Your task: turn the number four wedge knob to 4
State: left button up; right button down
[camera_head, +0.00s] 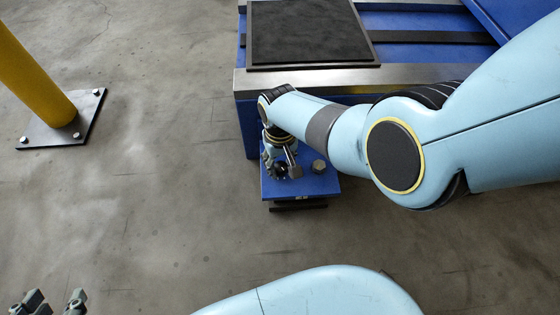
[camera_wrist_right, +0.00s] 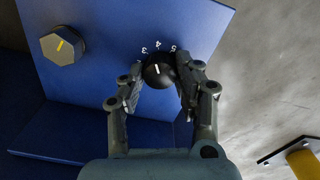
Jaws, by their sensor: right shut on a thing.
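The wedge knob (camera_wrist_right: 158,72) is a round black knob with a white pointer line, on a blue panel (camera_wrist_right: 110,28). White numerals, including 3, 4 and 5, arc above it in the right wrist view. The line stands nearly upright, its upper end towards the 4; I cannot tell if it is exactly aligned. My right gripper (camera_wrist_right: 162,80) is shut on the knob, one finger on each side. In the head view my right gripper (camera_head: 282,168) is over the blue box (camera_head: 325,186) and hides the knob. My left gripper (camera_head: 52,302) is open and empty at the lower left.
A grey hexagonal knob (camera_wrist_right: 62,45) with a yellow line sits left of the wedge knob. A blue machine bed (camera_head: 420,53) with a dark plate (camera_head: 305,35) lies behind the box. A yellow post (camera_head: 35,80) stands at left. The floor (camera_head: 150,200) between is clear.

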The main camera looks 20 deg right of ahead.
aim_at(280, 165)
jog(key=shift+m, duration=0.8)
jog(key=c, duration=0.9)
grip_release()
jog(key=shift+c, duration=0.2)
jog(key=shift+r, duration=3.75)
